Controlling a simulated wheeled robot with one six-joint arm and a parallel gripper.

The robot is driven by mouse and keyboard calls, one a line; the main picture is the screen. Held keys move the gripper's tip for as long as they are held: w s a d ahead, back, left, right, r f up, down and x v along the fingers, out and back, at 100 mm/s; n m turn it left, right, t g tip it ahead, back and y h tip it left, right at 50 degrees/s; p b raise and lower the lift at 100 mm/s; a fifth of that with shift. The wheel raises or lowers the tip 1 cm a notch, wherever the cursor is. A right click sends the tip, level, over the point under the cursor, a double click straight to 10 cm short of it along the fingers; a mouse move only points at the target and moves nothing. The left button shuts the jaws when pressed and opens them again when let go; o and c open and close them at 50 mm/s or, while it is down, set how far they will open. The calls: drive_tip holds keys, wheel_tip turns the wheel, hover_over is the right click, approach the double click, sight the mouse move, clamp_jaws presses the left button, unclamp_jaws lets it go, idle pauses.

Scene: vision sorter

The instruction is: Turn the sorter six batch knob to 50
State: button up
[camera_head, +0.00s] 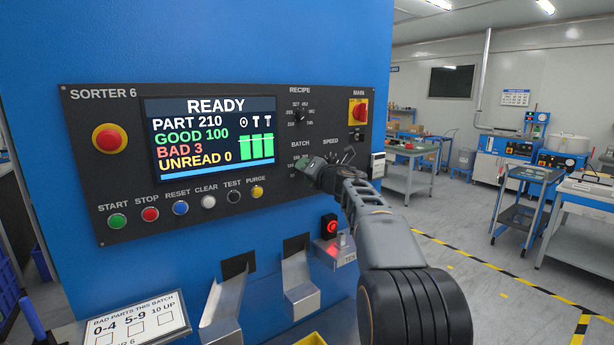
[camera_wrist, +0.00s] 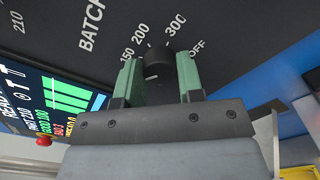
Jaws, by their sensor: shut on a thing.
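The Sorter 6 panel (camera_head: 250,105) is black, on a blue cabinet. In the wrist view, the black batch knob (camera_wrist: 157,62) sits between the two green fingers of my gripper (camera_wrist: 157,78), which is shut on it. The dial marks 150, 200, 300 and OFF show around the knob, with BATCH printed to the left. The knob's pointer is too unclear to read. In the head view, my gripper (camera_head: 310,166) is at the panel below the BATCH label, and it hides the knob. The mark 50 cannot be read in either view.
The recipe knob (camera_head: 300,115) is above, and the red and yellow main switch (camera_head: 358,112) is at the upper right. The screen (camera_head: 210,135) reads READY, left of my gripper. Coloured buttons (camera_head: 181,208) line the panel's bottom. Metal chutes (camera_head: 298,285) stick out below.

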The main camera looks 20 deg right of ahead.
drive_tip(key=n+b, duration=0.5)
drive_tip(key=n, duration=0.7)
drive_tip(key=shift+a+n+b, duration=0.1)
drive_tip(key=shift+n+b, duration=0.3)
drive_tip(key=shift+r, duration=0.1)
drive_tip(key=o, duration=0.9)
drive_tip(key=shift+s, duration=0.1)
drive_tip(key=s+d+b, duration=0.1)
drive_tip(key=s, duration=0.3)
drive_tip(key=s+b, duration=0.1)
drive_tip(key=s, duration=0.4)
drive_tip(key=s+d+b, duration=0.1)
drive_tip(key=s, duration=0.3)
drive_tip(key=shift+s+d, duration=0.2)
drive_tip(key=shift+d, duration=0.1)
